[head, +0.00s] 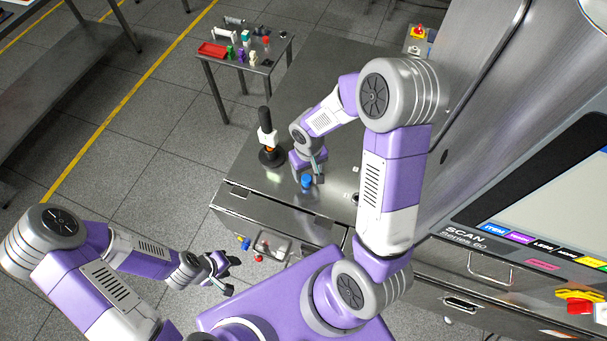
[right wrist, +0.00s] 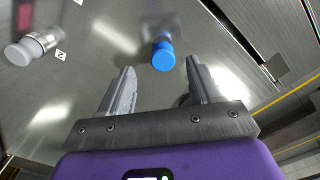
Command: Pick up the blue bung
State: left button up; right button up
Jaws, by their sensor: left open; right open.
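The blue bung (head: 307,182) stands on the steel worktop near its front edge in the head view. In the right wrist view the blue bung (right wrist: 163,56) lies ahead of the fingers, near the middle of the gap. My right gripper (head: 316,168) is open and empty, close to the bung; in the right wrist view its two fingers (right wrist: 160,88) are apart with nothing between them. My left gripper (head: 226,276) is open and empty, off to the lower left, away from the worktop.
A black and white device on a round black base (head: 268,140) stands left of the bung. A small table (head: 262,68) with a red tray and several small items stands further back. The scanner console (head: 530,220) is at the right. A grey-white cylinder (right wrist: 20,52) shows in the right wrist view.

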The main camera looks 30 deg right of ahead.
aim_at(307, 178)
notch_tip(307, 178, down, 5)
jog(key=shift+a, duration=0.15)
jog(key=shift+r, duration=0.1)
jog(key=c, duration=1.1)
notch_tip(307, 178, up, 10)
jog(key=shift+p, duration=0.3)
jog(key=o, duration=0.5)
jog(key=shift+c, duration=0.2)
grip_shut()
